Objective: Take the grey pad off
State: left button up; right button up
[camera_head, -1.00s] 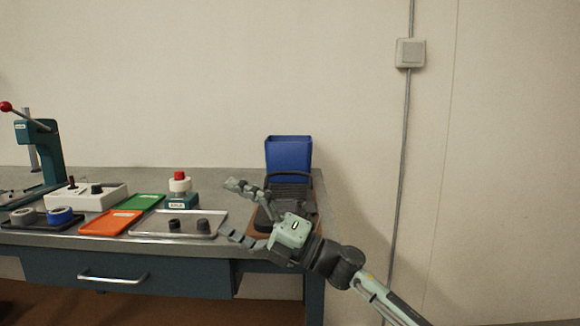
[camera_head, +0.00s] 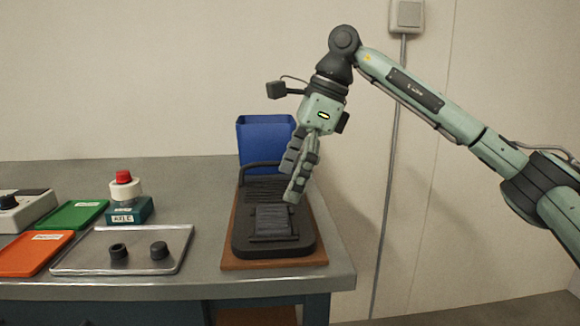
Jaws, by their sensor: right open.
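A grey ribbed pad (camera_head: 272,223) lies on the near part of a black foot pedal (camera_head: 302,236), which rests on a brown board (camera_head: 232,264) at the right end of the bench. My right gripper (camera_head: 288,186) points down just above and behind the pad, over the pedal's right side. Its fingers are open and hold nothing; one finger partly covers the other, and they look apart from the pad. My left gripper is out of view.
A blue bin (camera_head: 262,142) stands behind the pedal. To the left are a metal tray (camera_head: 85,255) with two dark knobs, a red-capped bottle (camera_head: 124,186) on a teal block, a green tray (camera_head: 72,216) and an orange tray (camera_head: 32,254). Bare bench separates tray and board.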

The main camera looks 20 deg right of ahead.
aim_at(273, 214)
jog(key=shift+x, duration=2.6)
jog(key=shift+w, duration=0.1)
jog(key=c, duration=1.3)
